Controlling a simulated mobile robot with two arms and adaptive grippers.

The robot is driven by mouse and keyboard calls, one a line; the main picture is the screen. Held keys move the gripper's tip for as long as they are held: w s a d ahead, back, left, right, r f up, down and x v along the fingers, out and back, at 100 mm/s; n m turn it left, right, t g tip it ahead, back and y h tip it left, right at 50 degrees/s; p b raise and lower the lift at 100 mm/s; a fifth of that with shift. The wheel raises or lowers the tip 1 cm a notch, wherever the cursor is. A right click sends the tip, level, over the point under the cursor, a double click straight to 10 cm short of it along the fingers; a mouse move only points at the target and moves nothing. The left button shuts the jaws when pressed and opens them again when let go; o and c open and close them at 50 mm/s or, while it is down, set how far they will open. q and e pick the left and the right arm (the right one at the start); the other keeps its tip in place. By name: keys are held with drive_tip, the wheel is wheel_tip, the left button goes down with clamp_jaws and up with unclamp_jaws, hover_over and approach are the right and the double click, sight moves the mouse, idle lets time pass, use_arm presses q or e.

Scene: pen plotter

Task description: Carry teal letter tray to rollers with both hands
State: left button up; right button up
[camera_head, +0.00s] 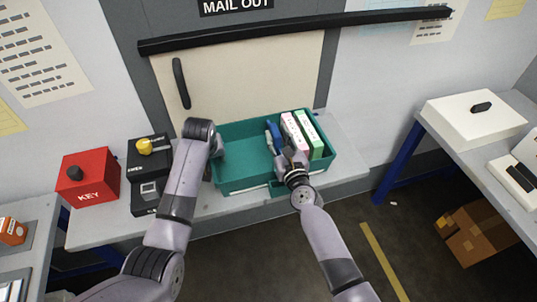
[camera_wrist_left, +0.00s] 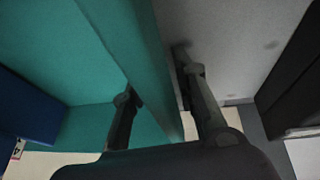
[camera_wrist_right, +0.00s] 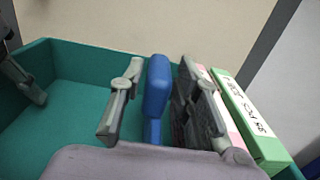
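The teal letter tray (camera_head: 243,177) is on the grey bench before the door. Pink (camera_head: 294,136) and green (camera_head: 310,134) upright boxes stand in its right part, beside a blue upright piece (camera_wrist_right: 157,85). My left gripper (camera_wrist_left: 165,95) is open at the tray's left wall (camera_wrist_left: 150,60), one finger inside and one outside. I cannot make out any rollers.
A red KEY box (camera_head: 88,178) and black boxes (camera_head: 149,158) stand left of the tray. A table at right holds a white box (camera_head: 475,115). A cardboard box (camera_head: 470,232) is on the floor. Open floor with a yellow line (camera_head: 383,262) lies in front.

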use_arm(q)
clamp_jaws()
use_arm(e)
drive_tip(key=c, duration=0.6)
drive_tip(key=shift+a, duration=0.1)
clamp_jaws()
use_arm(q)
drive_tip(key=shift+d, duration=0.1)
drive_tip(key=shift+r, duration=0.15)
use_arm(e)
drive_tip(key=shift+r, duration=0.1)
